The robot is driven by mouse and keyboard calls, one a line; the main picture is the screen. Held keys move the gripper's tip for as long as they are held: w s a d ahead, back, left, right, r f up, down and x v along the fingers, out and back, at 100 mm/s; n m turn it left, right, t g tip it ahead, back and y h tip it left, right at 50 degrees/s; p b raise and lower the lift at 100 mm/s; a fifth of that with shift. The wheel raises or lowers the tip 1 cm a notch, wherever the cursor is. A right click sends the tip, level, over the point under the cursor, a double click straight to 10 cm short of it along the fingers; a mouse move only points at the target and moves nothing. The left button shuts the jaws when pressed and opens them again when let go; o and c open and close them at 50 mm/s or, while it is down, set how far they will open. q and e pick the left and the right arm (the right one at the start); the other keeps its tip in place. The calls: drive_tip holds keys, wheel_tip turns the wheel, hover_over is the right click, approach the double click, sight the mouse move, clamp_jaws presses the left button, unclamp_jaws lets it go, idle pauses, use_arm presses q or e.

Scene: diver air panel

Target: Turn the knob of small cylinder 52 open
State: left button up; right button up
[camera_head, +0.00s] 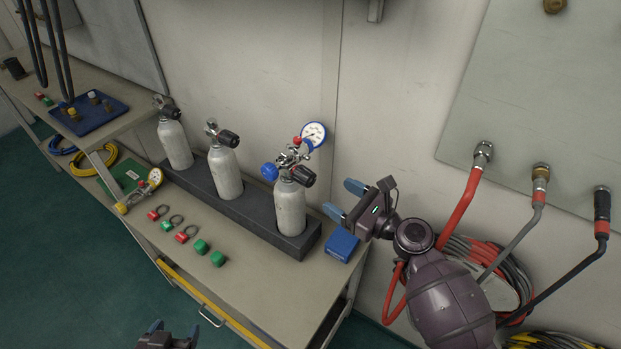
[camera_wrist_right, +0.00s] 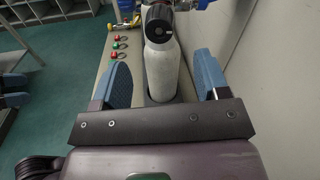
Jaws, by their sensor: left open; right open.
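Three small grey cylinders stand upright in a dark rack (camera_head: 245,213) on the bench: a left one (camera_head: 175,145), a middle one (camera_head: 225,173) and a right one (camera_head: 290,208). Each has a black knob on its valve; I cannot read which is 52. The right cylinder's black knob (camera_head: 302,175) faces my right gripper (camera_head: 344,200), which is open, empty and apart to its right. In the right wrist view this cylinder (camera_wrist_right: 162,72) and its knob (camera_wrist_right: 158,24) appear between the open fingers, beyond the tips. My left gripper (camera_head: 174,331) is open and low at the bottom edge.
A gauge (camera_head: 314,132) and blue knob (camera_head: 269,171) are fitted on the right cylinder's valve. A blue box (camera_head: 342,244) sits beside the rack's right end. Red and green caps (camera_head: 201,246) lie in front. The wall is close behind; hoses (camera_head: 460,210) hang at right.

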sight(312, 181)
drive_tip(key=x, duration=0.9)
drive_tip(key=shift+c, duration=0.4)
drive_tip(key=c, duration=0.8)
drive_tip(key=shift+c, duration=0.2)
